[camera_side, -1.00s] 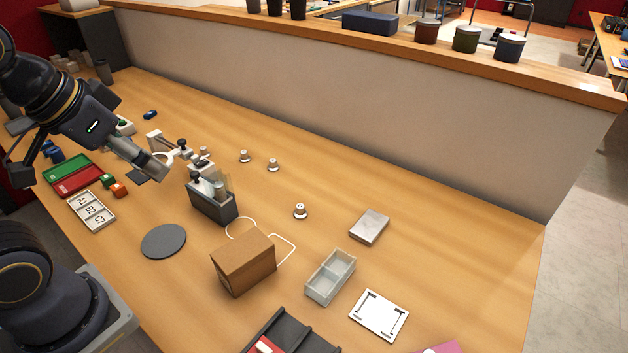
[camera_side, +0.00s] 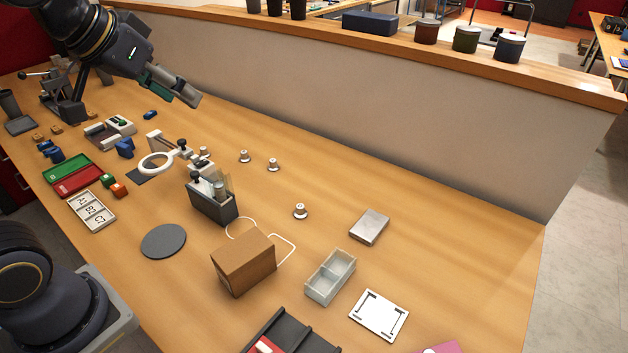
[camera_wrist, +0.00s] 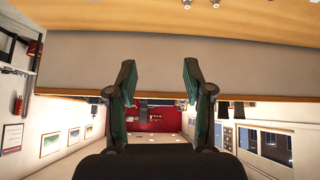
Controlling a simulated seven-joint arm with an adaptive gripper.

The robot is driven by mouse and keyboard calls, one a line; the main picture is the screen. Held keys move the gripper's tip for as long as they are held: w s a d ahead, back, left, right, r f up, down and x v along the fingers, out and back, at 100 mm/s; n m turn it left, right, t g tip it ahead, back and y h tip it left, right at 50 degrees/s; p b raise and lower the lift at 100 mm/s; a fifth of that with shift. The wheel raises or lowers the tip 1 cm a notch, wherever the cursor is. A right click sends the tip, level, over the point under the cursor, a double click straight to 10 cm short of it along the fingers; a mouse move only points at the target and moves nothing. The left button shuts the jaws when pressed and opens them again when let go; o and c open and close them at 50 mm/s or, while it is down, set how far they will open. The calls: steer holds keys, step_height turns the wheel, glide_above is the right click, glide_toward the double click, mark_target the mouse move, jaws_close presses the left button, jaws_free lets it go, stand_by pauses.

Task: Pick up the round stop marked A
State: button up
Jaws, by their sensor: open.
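Several small round stops with pale tops stand on the table in the side view: one (camera_side: 244,156) toward the back, one (camera_side: 273,165) just right of it, and one (camera_side: 300,211) nearer the middle. Another pale knob (camera_side: 203,151) is beside the ring magnifier. Their letters are too small to read, so I cannot tell which is A. My gripper (camera_side: 188,97) is high above the table, up and left of the stops and well apart from them. In the wrist view my gripper (camera_wrist: 158,80) is open and empty. Small stops (camera_wrist: 174,12) show at that view's top edge.
The white ring magnifier (camera_side: 155,164) and a dark holder (camera_side: 213,205) stand left of the stops. A brown box (camera_side: 243,262), a divided tray (camera_side: 330,276) and a silver block (camera_side: 369,226) lie nearer and right. A low wall (camera_side: 400,130) runs behind the table.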

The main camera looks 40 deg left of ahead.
steer(key=w+a+n, duration=0.1)
steer(key=w+a, duration=0.1)
steer(key=w, duration=0.8)
steer(key=n+g+y, duration=0.1)
steer(key=g, duration=0.2)
glide_above(272, 161)
steer(key=s, duration=0.2)
steer(key=f, duration=2.8)
steer(key=shift+d+f, duration=0.1)
steer(key=shift+d, duration=0.25)
steer(key=shift+s+x, duration=0.2)
steer(key=shift+x, duration=2.95)
steer(key=shift+c, duration=0.3)
steer(key=shift+s, duration=0.1)
jaws_close()
